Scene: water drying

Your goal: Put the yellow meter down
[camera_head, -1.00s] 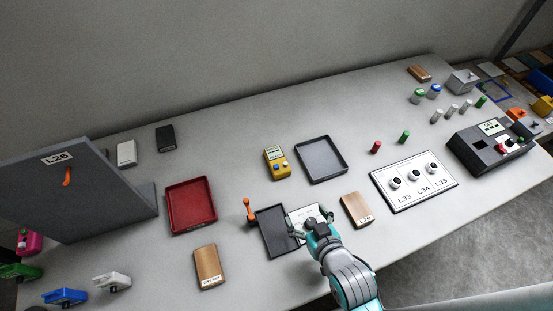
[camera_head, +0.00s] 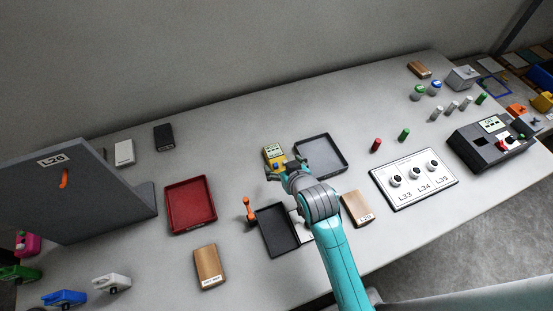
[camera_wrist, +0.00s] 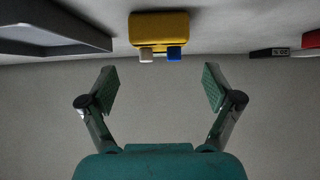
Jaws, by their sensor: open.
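The yellow meter (camera_head: 273,153) stands on the grey table, left of the dark grey tray. In the wrist view the meter (camera_wrist: 160,28) is ahead of the fingers, near the top middle, with a white and a blue knob on its near face. My gripper (camera_head: 286,168) is at the near side of the meter in the head view and hides its lower part. In the wrist view my gripper (camera_wrist: 160,88) has its two fingers wide apart. Nothing is between them, and the meter is beyond the fingertips.
A dark grey tray (camera_head: 343,162) lies just right of the meter. A red tray (camera_head: 211,215) lies to the left. An orange lever (camera_head: 249,208) stands beside a black tray (camera_head: 290,244) nearer me. The table behind the meter is clear.

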